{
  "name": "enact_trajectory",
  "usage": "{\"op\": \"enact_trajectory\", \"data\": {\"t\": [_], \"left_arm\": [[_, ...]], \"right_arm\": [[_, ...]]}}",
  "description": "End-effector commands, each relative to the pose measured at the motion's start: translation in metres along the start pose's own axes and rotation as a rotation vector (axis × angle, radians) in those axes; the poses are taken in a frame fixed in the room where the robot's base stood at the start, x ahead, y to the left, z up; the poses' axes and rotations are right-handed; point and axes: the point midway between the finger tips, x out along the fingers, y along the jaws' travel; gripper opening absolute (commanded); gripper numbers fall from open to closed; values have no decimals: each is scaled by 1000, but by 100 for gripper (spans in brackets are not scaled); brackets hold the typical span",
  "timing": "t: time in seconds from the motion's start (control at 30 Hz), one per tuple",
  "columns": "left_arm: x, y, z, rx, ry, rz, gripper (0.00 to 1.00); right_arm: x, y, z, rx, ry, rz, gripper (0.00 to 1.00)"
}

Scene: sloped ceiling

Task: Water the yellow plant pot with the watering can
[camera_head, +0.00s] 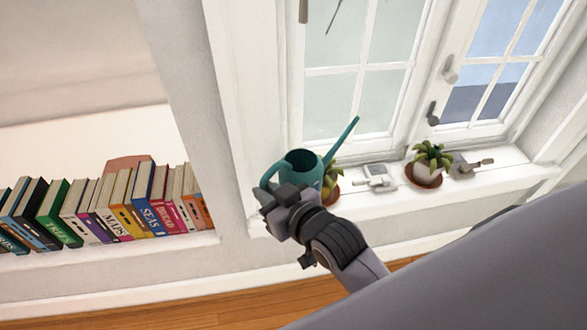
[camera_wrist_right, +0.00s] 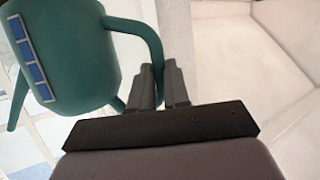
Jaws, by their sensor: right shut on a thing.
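The teal watering can (camera_head: 306,168) is held up at the window sill, its long spout pointing up and to the right. My right gripper (camera_head: 274,192) is shut on the can's handle. The right wrist view shows the fingers (camera_wrist_right: 160,84) at the handle (camera_wrist_right: 150,45), with the can body (camera_wrist_right: 75,50) to the left. A yellowish plant pot (camera_head: 334,178) with green leaves stands on the sill behind the can, mostly hidden by the can. I cannot tell whether the can touches it. My left gripper is not in view.
Metal window latches (camera_head: 376,177) lie between the plants and at right (camera_head: 470,167). Several books (camera_head: 130,205) line a shelf at left. The window rises behind.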

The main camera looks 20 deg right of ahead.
Motion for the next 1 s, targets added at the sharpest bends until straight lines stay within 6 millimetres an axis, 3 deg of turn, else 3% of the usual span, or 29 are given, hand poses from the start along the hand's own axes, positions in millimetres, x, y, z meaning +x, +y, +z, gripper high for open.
{"op": "enact_trajectory", "data": {"t": [0.03, 0.2, 0.4, 0.73, 0.97, 1.0], "left_arm": [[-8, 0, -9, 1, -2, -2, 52], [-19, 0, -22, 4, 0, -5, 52], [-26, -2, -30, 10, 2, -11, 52], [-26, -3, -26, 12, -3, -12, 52], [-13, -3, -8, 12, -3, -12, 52], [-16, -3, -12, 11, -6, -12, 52]], "right_arm": [[2, -8, -5, -13, 3, -22, 0], [11, -34, 9, -35, 4, -93, 0], [15, -55, 24, -48, 5, -147, 0], [16, -64, 34, -9, 4, -186, 0], [16, -66, 34, 177, -13, -254, 0], [13, -64, 25, 207, -15, -264, 0]]}}
